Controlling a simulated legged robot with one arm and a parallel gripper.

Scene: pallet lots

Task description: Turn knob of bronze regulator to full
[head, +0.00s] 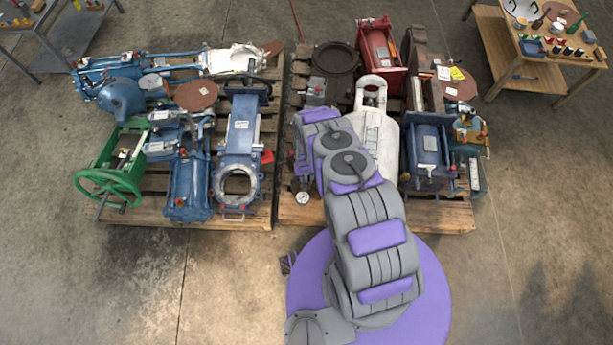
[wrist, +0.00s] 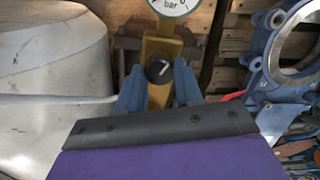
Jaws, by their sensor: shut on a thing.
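The bronze regulator (wrist: 164,48) is in the upper middle of the wrist view. A round white gauge (wrist: 172,4) marked "bar" sits at its top, cut off by the frame edge. Its black knob (wrist: 159,70) has a white pointer line that tilts up and to the right. My gripper (wrist: 160,78) has its blue fingers on both sides of the knob and is shut on it. In the head view a small white gauge (head: 302,198) shows at the right pallet's front left. My arm hides most of the regulator and the gripper there.
A large pale rounded body (wrist: 50,70) stands close on the left in the wrist view. A blue flanged valve (wrist: 285,60) is on the right, with a red piece (wrist: 232,96) near my right finger. Bare concrete floor (head: 130,285) lies before the pallets.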

